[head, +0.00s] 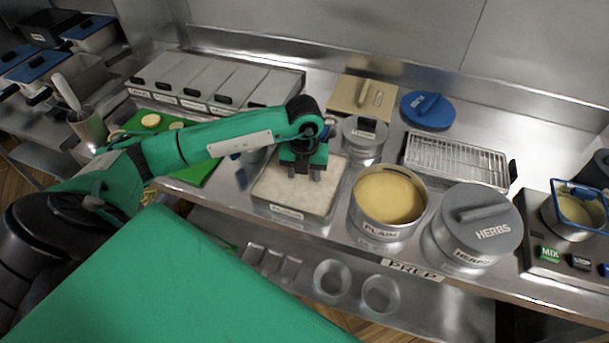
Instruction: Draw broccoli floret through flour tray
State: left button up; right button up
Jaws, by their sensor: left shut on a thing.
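The flour tray (284,213) is a shallow metal tray of white flour near the middle of the counter, with a label on its front. My left gripper (303,173) points down over the far part of the tray, its fingertips at or just above the flour. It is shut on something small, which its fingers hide. The broccoli floret cannot be made out. I cannot tell whether the held thing touches the flour. My right gripper is not in view.
Right of the tray stand the open PLAIN pot (390,196) of yellow batter and the lidded HERBS pot (476,221). A wire rack (457,161) lies behind them. A small lidded container (364,137) stands behind the tray. A green board (196,171) is at the left.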

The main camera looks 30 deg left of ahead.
aim_at(302, 177)
pick_arm(q)
jog(key=shift+a, duration=1.05)
jog(key=shift+d+b, duration=0.3)
jog(key=shift+d, duration=0.4)
jog(key=shift+r+p, duration=2.25)
jog(key=shift+r, duration=1.75)
notch_tip(302, 177, up, 3)
jog(key=shift+p, duration=0.65)
